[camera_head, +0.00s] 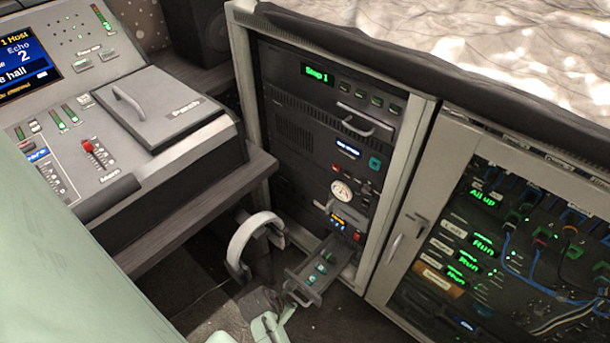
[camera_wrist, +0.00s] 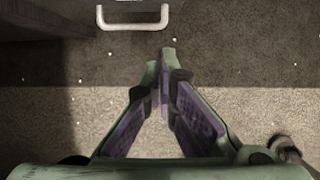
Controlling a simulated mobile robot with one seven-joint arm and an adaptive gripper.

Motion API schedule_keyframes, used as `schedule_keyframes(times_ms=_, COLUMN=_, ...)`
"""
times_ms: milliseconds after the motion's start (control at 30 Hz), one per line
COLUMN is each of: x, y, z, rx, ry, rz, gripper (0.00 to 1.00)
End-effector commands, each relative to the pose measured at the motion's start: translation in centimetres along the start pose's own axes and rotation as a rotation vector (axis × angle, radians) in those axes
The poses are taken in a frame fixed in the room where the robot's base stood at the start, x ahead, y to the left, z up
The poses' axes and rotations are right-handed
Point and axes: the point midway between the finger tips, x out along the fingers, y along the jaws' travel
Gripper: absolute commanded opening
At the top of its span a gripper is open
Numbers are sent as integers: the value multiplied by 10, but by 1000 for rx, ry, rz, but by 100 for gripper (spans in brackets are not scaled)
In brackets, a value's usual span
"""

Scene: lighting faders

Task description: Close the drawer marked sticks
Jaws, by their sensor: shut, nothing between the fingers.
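A shallow dark drawer (camera_head: 291,273) stands pulled out low in the equipment rack, with small green-lit items inside. I cannot read a sticks label on it. Its pale bar handle (camera_head: 298,293) is at the front; a pale handle (camera_wrist: 132,24) on a dark front also shows at the top of the wrist view. My gripper (camera_wrist: 166,72) is shut and empty, its fingertips below and right of that handle, apart from it in the picture, over the floor. In the head view my green gripper parts show just in front of the drawer, partly cut off.
The rack (camera_head: 300,130) has another handle (camera_head: 366,121) higher up. A glass-fronted cabinet (camera_head: 400,215) with cables stands right. Speckled floor (camera_wrist: 60,135) is open below my gripper.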

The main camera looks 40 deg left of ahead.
Motion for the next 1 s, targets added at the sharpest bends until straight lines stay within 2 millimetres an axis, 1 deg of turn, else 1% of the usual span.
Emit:
schedule_keyframes(times_ms=167, x=29, y=0, z=0, rx=2, ry=1, rz=-1, gripper=0)
schedule_keyframes(times_ms=400, x=82, y=1, z=0, rx=2, ry=1, rz=0, gripper=0)
schedule_keyframes(times_ms=467, x=94, y=1, z=0, rx=2, ry=1, rz=1, gripper=0)
schedule_keyframes(times_ms=600, x=99, y=2, z=22, rx=6, ry=-2, rz=3, gripper=0)
schedule_keyframes(times_ms=700, x=104, y=1, z=30, rx=4, ry=1, rz=2, gripper=0)
schedule_keyframes(times_ms=833, x=106, y=1, z=37, rx=3, ry=0, rz=4, gripper=0)
schedule_keyframes(times_ms=1000, x=107, y=1, z=38, rx=3, ry=0, rz=4, gripper=0)
